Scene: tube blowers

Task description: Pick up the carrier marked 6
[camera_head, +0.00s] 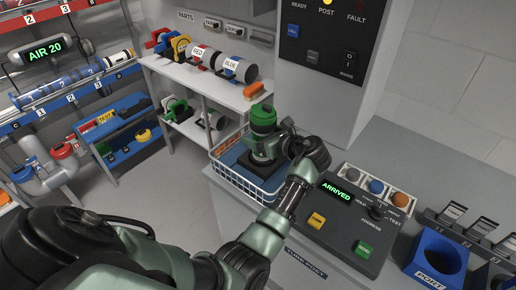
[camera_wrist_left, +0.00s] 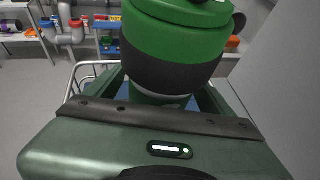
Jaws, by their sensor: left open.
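A carrier with a green cap and a dark band (camera_head: 263,117) stands upright in a white wire basket with a blue inside (camera_head: 233,184) on the counter. No number can be read on it. In the left wrist view the carrier (camera_wrist_left: 172,55) fills the upper middle, just beyond the dark jaw edge. My left gripper (camera_head: 264,151) is open and low at the carrier, its jaws close around the lower part. I cannot tell whether they touch it. The carrier's lower end is hidden by the gripper. My right gripper is not in view.
A control panel reading ARRIVED (camera_head: 338,191) lies right of the basket, with a blue PORT ring (camera_head: 437,260) beyond. A grey post cabinet (camera_head: 325,60) stands behind. A parts shelf (camera_head: 190,75) holds carriers labelled RED and BLUE. A tube rack reading AIR 20 is at far left.

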